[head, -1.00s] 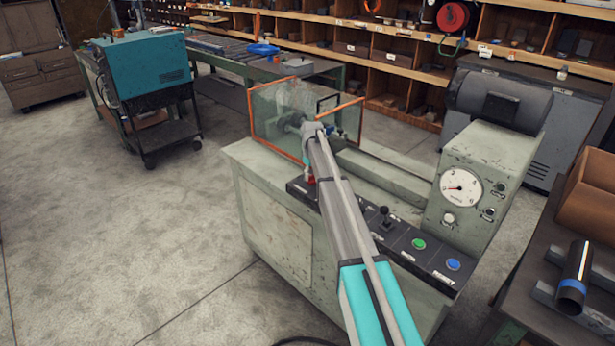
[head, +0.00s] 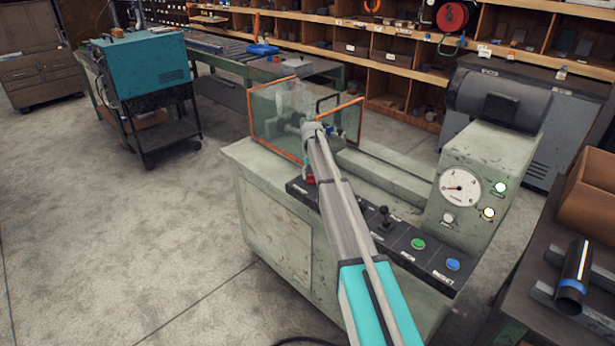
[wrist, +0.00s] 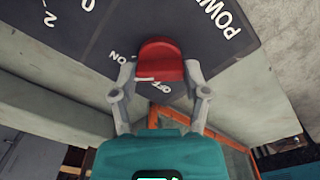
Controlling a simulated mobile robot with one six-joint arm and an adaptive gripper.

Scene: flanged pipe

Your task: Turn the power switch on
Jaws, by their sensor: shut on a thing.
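The power switch is a red knob (wrist: 160,62) on a dark panel, with POWER, ON and OFF printed around it in the wrist view. My gripper (wrist: 160,68) has its two grey fingers on either side of the knob and is shut on it. A short white mark shows at the knob's lower edge; I cannot tell for sure which label it points to. In the head view the red knob (head: 309,180) shows at the panel's left end, below my gripper (head: 308,168), partly hidden by my arm.
The pale green machine carries a gauge (head: 460,187), a lit green-white lamp (head: 500,187) and a lit amber lamp (head: 488,213). A joystick (head: 385,218), green button (head: 418,244) and blue button (head: 453,264) are on the panel. A clear orange-edged guard (head: 274,115) stands close behind my gripper.

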